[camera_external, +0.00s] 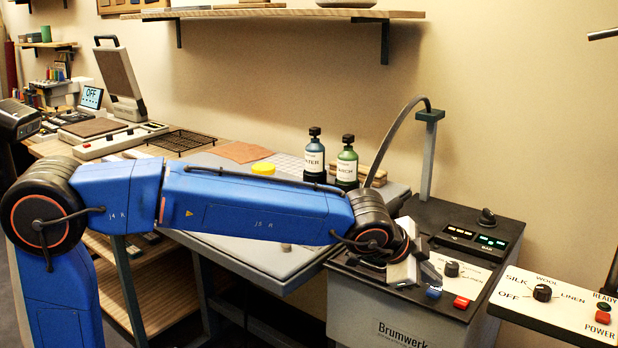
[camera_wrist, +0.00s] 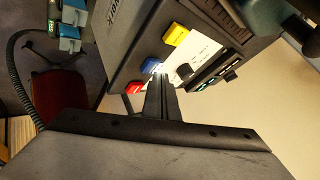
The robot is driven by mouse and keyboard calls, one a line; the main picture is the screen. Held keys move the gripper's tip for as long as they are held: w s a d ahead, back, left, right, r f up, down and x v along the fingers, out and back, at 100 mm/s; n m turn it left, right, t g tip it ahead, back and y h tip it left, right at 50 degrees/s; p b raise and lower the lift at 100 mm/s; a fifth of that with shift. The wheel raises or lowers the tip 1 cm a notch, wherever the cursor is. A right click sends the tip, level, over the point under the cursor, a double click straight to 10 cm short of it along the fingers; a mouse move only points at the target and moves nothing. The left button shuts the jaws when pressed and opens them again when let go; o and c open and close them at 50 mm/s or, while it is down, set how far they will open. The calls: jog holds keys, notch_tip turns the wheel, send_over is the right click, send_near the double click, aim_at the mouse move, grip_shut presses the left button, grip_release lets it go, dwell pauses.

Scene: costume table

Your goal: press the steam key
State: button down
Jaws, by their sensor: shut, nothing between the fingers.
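The Brumwerk steam station (camera_external: 407,327) stands at the right of the external view, with coloured keys along its front top edge. A blue key (camera_external: 433,293) and a red key (camera_external: 461,302) show there. In the wrist view a yellow key (camera_wrist: 176,34), the blue key (camera_wrist: 152,65) and the red key (camera_wrist: 134,88) form a row. I cannot read which is the steam key. My gripper (camera_external: 432,272) is shut and empty, over the key row near the blue key. Its fingertips (camera_wrist: 160,80) show just beside the blue key in the wrist view; I cannot tell whether they touch it.
A dial (camera_external: 451,269) and a lit display (camera_external: 476,239) sit on the station top. A panel with a fabric dial (camera_external: 542,292) stands to the right. Two bottles, green (camera_external: 347,164) and dark blue (camera_external: 314,158), stand behind my arm. A hose arches up behind the station.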

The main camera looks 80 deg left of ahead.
jog(key=shift+f, duration=0.45)
dwell(0.5)
jog(key=shift+r, duration=0.95)
jog(key=shift+r, duration=0.1)
jog(key=shift+r, duration=2.9)
jog(key=n+g, duration=0.1)
send_near(429, 292)
jog(key=s+d, duration=0.2)
jog(key=s, duration=0.5)
jog(key=s+d+f+n+g+h, duration=0.1)
jog(key=s+d+f, duration=0.1)
jog(key=s, duration=0.5)
jog(key=s+d+f+n+h, duration=0.1)
jog(key=s+d+f, duration=0.15)
jog(key=s, duration=0.45)
jog(key=s+d+f+n+g, duration=0.1)
jog(key=s+d+f, duration=0.1)
jog(key=s+f, duration=0.5)
jog(key=s+d+f+h, duration=0.1)
jog(key=s+f, duration=0.6)
jog(key=s, duration=0.7)
jog(key=shift+s+d+n+g, duration=0.15)
jog(key=shift+d+n+g, duration=0.25)
